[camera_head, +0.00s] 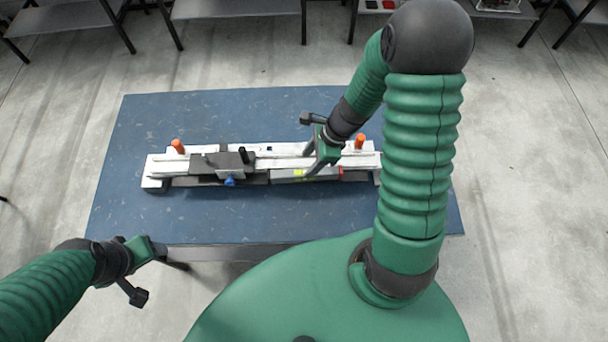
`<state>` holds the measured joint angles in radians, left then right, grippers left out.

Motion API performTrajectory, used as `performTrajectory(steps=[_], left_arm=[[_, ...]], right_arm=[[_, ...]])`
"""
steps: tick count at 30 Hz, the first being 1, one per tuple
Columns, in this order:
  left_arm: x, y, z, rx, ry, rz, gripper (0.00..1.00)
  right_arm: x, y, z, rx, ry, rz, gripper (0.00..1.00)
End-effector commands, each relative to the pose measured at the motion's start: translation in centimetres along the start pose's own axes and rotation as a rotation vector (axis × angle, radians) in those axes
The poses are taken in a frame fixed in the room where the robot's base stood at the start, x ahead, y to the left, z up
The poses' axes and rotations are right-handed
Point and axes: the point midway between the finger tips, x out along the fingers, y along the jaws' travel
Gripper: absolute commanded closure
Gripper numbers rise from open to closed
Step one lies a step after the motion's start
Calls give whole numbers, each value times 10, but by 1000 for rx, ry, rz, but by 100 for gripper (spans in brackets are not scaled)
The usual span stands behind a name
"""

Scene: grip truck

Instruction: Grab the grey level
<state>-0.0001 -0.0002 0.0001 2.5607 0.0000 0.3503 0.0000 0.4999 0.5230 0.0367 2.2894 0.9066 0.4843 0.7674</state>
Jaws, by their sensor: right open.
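The grey level (290,175) is a slim grey bar with a yellow-green mark and a red right end. It lies along the front of a long white rail fixture (270,150) on the blue table. My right gripper (311,162) is open above the right half of the level, with its fingers pointing down at it. The fingers hide part of the level, and I cannot tell whether they touch it. My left gripper (172,260) is off the table's front left edge, away from the level; its jaw opening is unclear.
The blue table (200,220) is bare around the fixture. The fixture carries two orange knobs (178,146), a dark block (215,162) and a blue knob (230,181). Grey shelves (235,9) stand at the back, with open concrete floor between.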

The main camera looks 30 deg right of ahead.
Motion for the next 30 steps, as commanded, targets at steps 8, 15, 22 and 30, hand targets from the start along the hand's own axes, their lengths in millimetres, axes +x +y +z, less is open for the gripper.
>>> performTrajectory(steps=[8,15,22,30], left_arm=[[11,0,2,0,1,0,35],[13,0,3,0,1,0,35],[13,0,3,0,1,0,35],[13,0,3,0,1,0,35]], right_arm=[[42,6,-15,3,0,4,48],[57,5,-12,-1,1,-1,48],[57,5,-12,-2,1,-1,64],[57,4,-12,-2,1,0,99]])
